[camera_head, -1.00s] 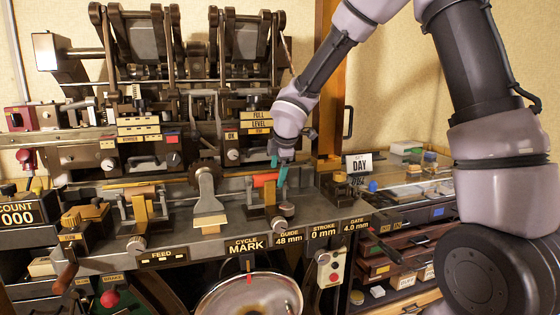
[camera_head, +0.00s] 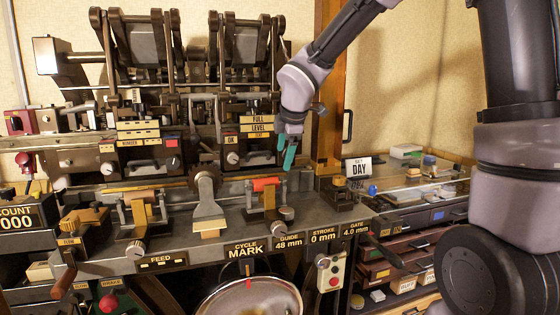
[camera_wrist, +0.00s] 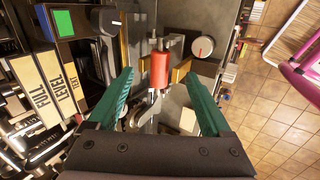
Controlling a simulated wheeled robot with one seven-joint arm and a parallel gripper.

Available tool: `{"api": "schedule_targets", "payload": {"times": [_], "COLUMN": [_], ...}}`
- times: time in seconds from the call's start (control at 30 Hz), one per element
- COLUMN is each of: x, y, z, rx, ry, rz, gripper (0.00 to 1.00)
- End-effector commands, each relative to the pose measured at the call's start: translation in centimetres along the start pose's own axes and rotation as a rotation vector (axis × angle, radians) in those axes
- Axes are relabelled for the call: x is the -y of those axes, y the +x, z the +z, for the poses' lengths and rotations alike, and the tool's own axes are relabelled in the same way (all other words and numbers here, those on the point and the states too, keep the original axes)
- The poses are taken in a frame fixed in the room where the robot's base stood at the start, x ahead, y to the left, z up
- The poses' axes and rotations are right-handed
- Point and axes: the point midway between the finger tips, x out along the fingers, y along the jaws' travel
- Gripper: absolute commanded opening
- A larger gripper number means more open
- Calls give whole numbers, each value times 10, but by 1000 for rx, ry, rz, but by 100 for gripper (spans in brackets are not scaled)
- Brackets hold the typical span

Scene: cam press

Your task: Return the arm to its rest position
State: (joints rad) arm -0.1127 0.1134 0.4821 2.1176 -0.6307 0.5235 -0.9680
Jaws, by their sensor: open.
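My gripper (camera_head: 288,152) has teal fingers and hangs above the right part of the press bench in the head view. In the wrist view my gripper (camera_wrist: 160,95) has its fingers spread wide with nothing held between them. A red cylinder (camera_head: 266,184) on the guide fixture lies below and a little left of the fingers. The red cylinder also shows in the wrist view (camera_wrist: 160,70), beyond the fingers and apart from them. My arm comes down to the gripper from the upper right.
The cam press (camera_head: 180,60) fills the left and middle, with the FULL LEVEL labels (camera_head: 259,124) close left of the gripper. A wooden post (camera_head: 328,120) stands just right. A DAY sign (camera_head: 359,167) and a glass-topped cabinet (camera_head: 420,178) stand farther right. The wall space above the cabinet is mostly clear.

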Motion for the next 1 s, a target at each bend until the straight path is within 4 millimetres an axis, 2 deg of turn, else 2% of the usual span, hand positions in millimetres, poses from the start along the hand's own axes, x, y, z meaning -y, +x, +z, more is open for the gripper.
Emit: {"api": "schedule_targets", "payload": {"times": [0.13,0.23,0.4,0.5,0.6,0.73,0.83,1.0], "x": [8,25,69,99,128,154,165,170], "y": [-36,-74,-137,-169,-193,-213,-220,-224], "z": [40,78,129,146,155,157,156,156], "rx": [59,103,117,83,26,-54,-96,-118], "ry": [247,545,1106,1431,1721,1995,2116,2179], "rz": [18,41,83,98,96,75,56,40], "gripper": [83,83,83,83,83,83,83,83]}}
